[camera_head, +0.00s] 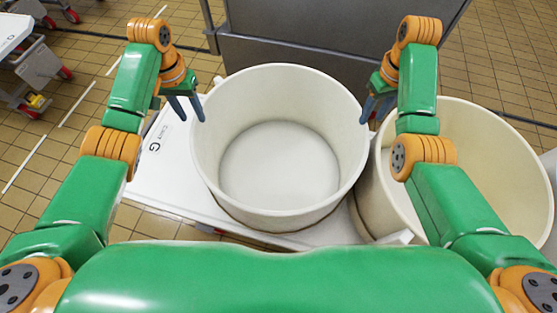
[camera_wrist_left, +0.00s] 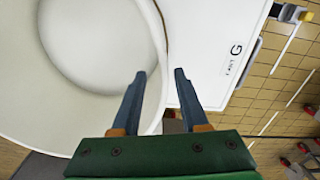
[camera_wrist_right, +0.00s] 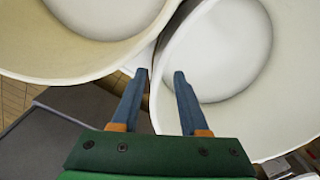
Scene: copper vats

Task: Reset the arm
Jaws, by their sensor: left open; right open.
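My left gripper (camera_head: 184,106) is open and empty beside the left rim of a large white round vat. It also shows in the left wrist view (camera_wrist_left: 158,74), its blue fingers apart near the vat's rim. My right gripper (camera_head: 375,104) is open and empty near the right rim of the same vat. In the right wrist view its fingers (camera_wrist_right: 160,74) are apart above the gap between two vats. Both arms reach forward on either side of the vat.
The middle vat (camera_head: 280,210) is empty and stands on a white cart marked G (camera_head: 160,180). A second empty vat (camera_head: 480,140) stands close on the right. A grey metal block (camera_head: 300,50) is behind. Wheeled carts (camera_head: 35,65) stand far left on tiled floor.

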